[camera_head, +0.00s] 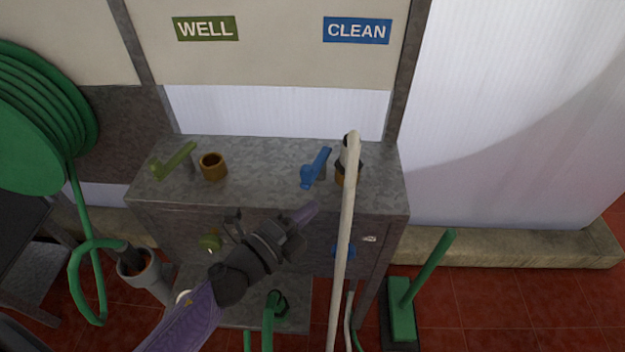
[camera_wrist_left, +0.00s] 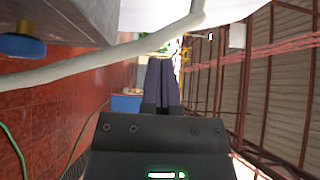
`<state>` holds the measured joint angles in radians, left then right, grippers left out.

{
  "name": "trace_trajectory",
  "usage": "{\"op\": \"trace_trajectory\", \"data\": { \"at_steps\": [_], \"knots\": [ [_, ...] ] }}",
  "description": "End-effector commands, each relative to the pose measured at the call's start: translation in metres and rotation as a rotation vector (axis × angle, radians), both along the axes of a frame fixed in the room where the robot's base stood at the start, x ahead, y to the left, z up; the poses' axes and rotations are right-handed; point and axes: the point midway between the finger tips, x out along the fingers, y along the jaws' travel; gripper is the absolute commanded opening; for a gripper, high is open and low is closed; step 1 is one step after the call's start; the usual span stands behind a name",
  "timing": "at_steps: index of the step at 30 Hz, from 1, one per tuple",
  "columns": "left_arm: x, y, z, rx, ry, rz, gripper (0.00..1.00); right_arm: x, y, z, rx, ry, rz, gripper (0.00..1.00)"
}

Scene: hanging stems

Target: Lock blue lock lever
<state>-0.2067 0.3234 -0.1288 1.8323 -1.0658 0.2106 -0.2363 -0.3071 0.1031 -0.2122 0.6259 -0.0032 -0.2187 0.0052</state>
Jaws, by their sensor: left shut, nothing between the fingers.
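A blue lever (camera_head: 315,168) stands on top of the grey metal cabinet (camera_head: 260,160), tilted up to the right, below the CLEAN sign. A second blue part (camera_head: 344,251) is on the cabinet's front, partly behind the white hose (camera_head: 346,225). A blue knob also shows at the left edge of the left wrist view (camera_wrist_left: 22,46). My left gripper (camera_head: 308,212) is in front of the cabinet, below the blue lever and left of the hose. Its fingers (camera_wrist_left: 162,82) are shut and empty, apart from both blue parts. My right gripper is not in view.
The white hose hangs from a fitting (camera_head: 349,165) beside the blue lever and also crosses the left wrist view (camera_wrist_left: 110,55). A green lever (camera_head: 174,160) and brass fitting (camera_head: 212,166) are at the left. A green-handled brush (camera_head: 402,315) stands on the floor at right.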

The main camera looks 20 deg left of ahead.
Motion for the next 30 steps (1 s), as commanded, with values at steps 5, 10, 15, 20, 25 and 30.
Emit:
{"op": "trace_trajectory", "data": {
  "at_steps": [5,10,15,20,25,30],
  "knots": [
    [0.037,-0.016,0.001,-0.001,-0.003,0.0,0.0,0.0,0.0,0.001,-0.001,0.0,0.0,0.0],
    [0.067,-0.026,-0.001,0.0,0.0,0.001,0.0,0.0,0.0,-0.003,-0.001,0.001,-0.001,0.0],
    [0.067,0.002,-0.002,0.001,0.002,0.001,0.0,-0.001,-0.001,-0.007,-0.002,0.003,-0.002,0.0],
    [0.067,0.012,-0.001,-0.001,0.002,0.0,0.0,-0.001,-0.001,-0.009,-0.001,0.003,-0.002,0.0],
    [0.067,0.012,0.0,-0.001,0.002,0.0,0.0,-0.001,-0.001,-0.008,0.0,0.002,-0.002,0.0],
    [0.067,0.013,0.0,-0.001,0.002,-0.001,0.0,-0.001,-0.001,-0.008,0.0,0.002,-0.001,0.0]
  ]
}}
